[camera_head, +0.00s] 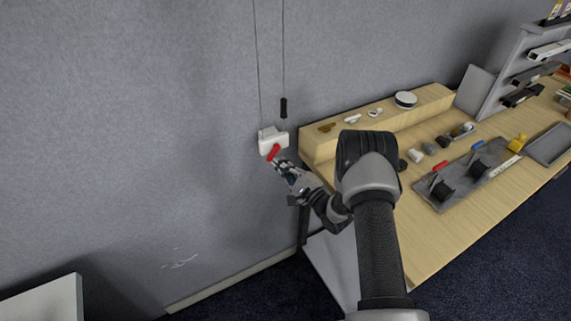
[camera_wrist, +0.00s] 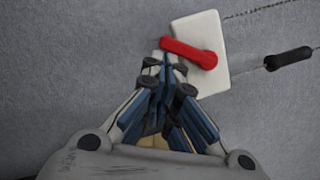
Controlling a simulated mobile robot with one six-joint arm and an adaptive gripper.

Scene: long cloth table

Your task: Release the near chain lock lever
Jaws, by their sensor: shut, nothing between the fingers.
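The chain lock is a white box (camera_head: 266,136) on the grey wall, left of the table; it also shows in the wrist view (camera_wrist: 210,80). Its red lever (camera_head: 273,153) sits on the front of the box. In the wrist view the red lever (camera_wrist: 188,52) has its round pivot end at the right and its free end at the left. My gripper (camera_head: 284,164) is shut and empty. In the wrist view its fingertips (camera_wrist: 168,62) are right at the lever's free end, just below it; I cannot tell whether they touch.
Two thin chains (camera_head: 256,60) run up the wall from the box, and a black handle (camera_head: 283,108) hangs on one. The wooden table (camera_head: 470,205) stands to the right, with a raised shelf (camera_head: 340,130) and a grey tray (camera_head: 460,185) holding levers. A white surface (camera_head: 45,305) is at lower left.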

